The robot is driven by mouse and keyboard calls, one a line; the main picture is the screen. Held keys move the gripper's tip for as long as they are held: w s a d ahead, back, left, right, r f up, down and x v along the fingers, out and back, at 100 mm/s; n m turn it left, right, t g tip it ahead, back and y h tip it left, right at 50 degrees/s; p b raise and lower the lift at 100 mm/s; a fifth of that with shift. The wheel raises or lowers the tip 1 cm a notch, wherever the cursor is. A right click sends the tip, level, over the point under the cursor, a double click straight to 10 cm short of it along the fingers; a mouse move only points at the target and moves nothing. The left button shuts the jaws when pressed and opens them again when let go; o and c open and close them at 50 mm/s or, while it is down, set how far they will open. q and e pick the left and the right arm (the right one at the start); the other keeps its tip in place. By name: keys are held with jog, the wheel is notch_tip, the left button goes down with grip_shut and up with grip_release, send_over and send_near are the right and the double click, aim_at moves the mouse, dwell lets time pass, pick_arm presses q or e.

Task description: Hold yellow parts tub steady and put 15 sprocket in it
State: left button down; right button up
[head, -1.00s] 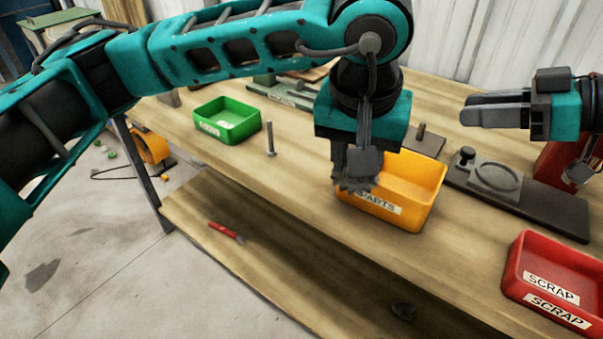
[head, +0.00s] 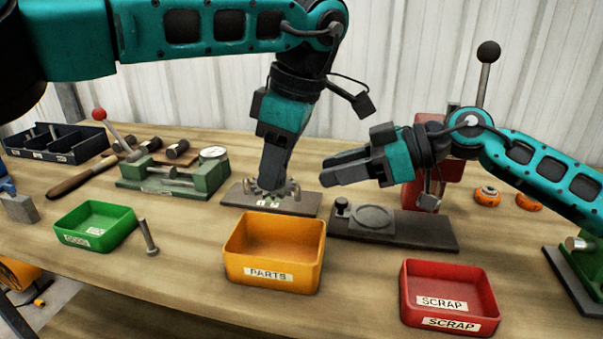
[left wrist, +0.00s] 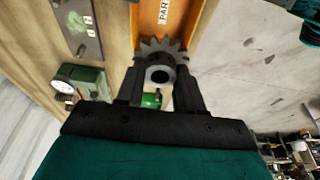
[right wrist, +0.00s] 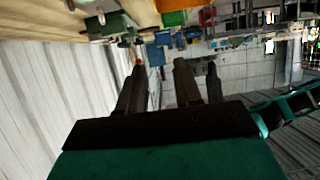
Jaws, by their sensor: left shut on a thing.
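The yellow parts tub (head: 274,275), labelled PARTS, stands upright on the bench; its visible inside looks empty. Part of it shows at the top of the left wrist view (left wrist: 175,30). My left gripper (head: 272,188) points down and is shut on a grey toothed sprocket (left wrist: 160,62), held by its hub. In the head view the sprocket appears just behind the tub's back rim, overlapping a dark plate; I cannot tell its height. My right gripper (head: 330,170) is open and empty, right of and behind the tub, apart from it. Its spread fingers show in the right wrist view (right wrist: 160,88).
A green bin (head: 95,227) and an upright bolt (head: 147,237) are left of the tub. A red SCRAP bin (head: 449,298) is at right. Bench between tub and SCRAP bin is clear.

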notch_tip(320, 180, down, 8)
jog(key=shift+r, duration=0.1)
send_over(279, 253)
jog(key=w+d, duration=0.2)
jog(key=d, duration=0.1)
notch_tip(279, 253, down, 2)
jog(key=shift+s+d+f, duration=0.1)
jog(key=shift+d+f, duration=0.05)
jog(key=shift+f, duration=0.05)
grip_shut()
